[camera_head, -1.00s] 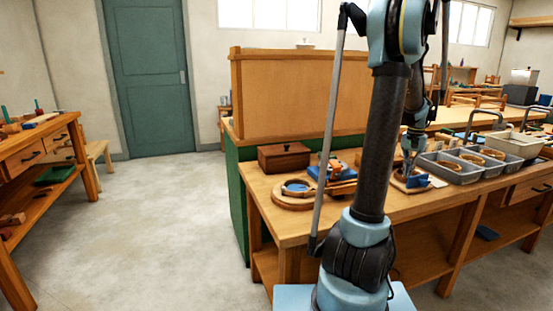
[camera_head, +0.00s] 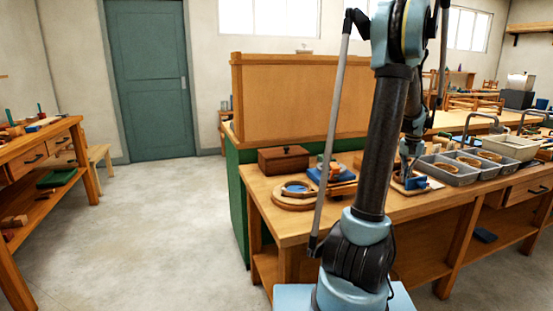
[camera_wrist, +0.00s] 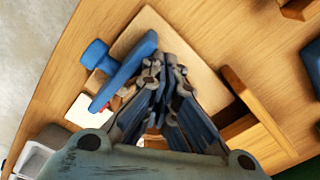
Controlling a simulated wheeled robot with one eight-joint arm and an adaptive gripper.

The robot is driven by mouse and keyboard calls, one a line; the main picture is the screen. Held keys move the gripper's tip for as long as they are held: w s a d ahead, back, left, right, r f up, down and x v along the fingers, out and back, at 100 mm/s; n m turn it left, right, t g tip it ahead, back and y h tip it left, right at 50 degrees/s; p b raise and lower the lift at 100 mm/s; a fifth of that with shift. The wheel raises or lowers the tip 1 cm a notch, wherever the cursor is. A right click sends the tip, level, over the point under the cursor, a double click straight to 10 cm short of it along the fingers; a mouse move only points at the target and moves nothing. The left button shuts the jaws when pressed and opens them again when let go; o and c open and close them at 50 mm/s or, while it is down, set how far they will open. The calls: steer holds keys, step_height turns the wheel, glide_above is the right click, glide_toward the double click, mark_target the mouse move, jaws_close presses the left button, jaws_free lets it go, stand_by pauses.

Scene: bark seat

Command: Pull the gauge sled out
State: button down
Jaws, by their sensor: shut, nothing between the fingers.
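The blue piece that looks like the gauge sled (camera_wrist: 125,72) has a long bar and a round knob (camera_wrist: 95,54). It sits at a pale wooden board (camera_wrist: 150,28) in the wrist view. In the head view it shows small and blue (camera_head: 422,183) on the bench. My gripper (camera_wrist: 163,68) is shut and empty, its tips over the board beside the bar, on the side away from the knob. I cannot tell whether they touch the bar. In the head view my gripper (camera_head: 405,175) is small and partly hidden by my arm.
A wooden block (camera_wrist: 253,105) lies right of my fingers in the wrist view. A grey tray (camera_head: 450,174) with round rings stands to the right on the bench. A wooden box (camera_head: 284,159) and a round wooden piece (camera_head: 294,198) are left. The floor (camera_head: 150,220) at left is clear.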

steer(key=shift+s+f, duration=0.2)
steer(key=shift+s, duration=0.3)
steer(key=shift+w+r, duration=0.15)
steer(key=shift+w, duration=0.4)
steer(key=shift+w+r, duration=0.15)
steer(key=shift+w, duration=0.4)
steer(key=shift+s+r, duration=0.35)
steer(key=shift+r, duration=0.95)
steer(key=shift+w+a+r, duration=0.1)
steer(key=shift+w+r, duration=0.05)
steer(key=shift+r, duration=1.6)
